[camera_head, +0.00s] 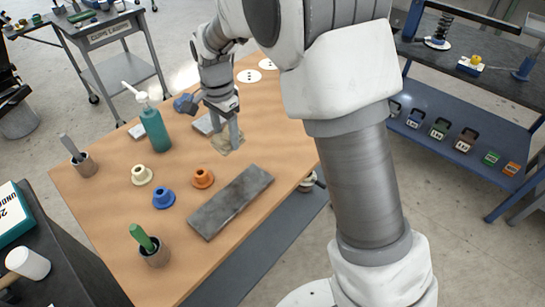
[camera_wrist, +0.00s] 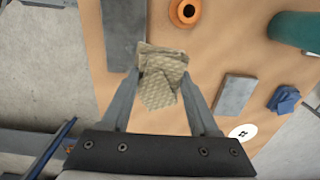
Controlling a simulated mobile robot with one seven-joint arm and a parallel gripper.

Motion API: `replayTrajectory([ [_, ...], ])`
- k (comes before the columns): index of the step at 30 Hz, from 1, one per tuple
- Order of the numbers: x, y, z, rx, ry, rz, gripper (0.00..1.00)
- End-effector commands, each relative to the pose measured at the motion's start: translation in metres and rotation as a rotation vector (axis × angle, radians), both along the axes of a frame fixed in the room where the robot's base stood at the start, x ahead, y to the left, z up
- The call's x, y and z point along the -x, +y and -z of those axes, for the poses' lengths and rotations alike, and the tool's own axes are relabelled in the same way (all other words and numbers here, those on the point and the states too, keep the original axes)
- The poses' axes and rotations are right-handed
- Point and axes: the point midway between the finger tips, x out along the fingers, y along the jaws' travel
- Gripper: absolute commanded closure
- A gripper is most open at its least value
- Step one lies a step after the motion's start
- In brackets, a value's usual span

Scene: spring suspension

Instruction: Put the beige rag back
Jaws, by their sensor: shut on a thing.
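The beige rag (camera_head: 226,143) is crumpled and sits low at the wooden table (camera_head: 272,148), near its far half. It also shows in the wrist view (camera_wrist: 161,82), with a folded, quilted look. My gripper (camera_head: 233,137) points down at the rag. In the wrist view my gripper (camera_wrist: 161,74) has one finger on each side of the rag and is shut on it. I cannot tell whether the rag touches the tabletop.
A grey block (camera_head: 205,124), blue cloth-like piece (camera_head: 184,103) and teal pump bottle (camera_head: 155,131) stand left of my gripper. Cream (camera_head: 142,175), blue (camera_head: 163,198) and orange (camera_head: 202,178) flanged pieces and a dark plate (camera_head: 230,201) lie nearer. Tabletop right of the rag is clear.

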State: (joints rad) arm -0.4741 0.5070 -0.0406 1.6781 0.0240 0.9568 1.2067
Motion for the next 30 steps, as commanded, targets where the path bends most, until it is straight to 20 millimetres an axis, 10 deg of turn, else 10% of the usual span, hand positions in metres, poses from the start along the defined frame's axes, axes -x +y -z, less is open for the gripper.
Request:
replayTrajectory([
  [18,-0.014,-0.107,0.066,0.0,0.001,0.003,0.99],
  [30,-0.015,-0.116,0.103,0.0,0.003,0.0,0.99],
])
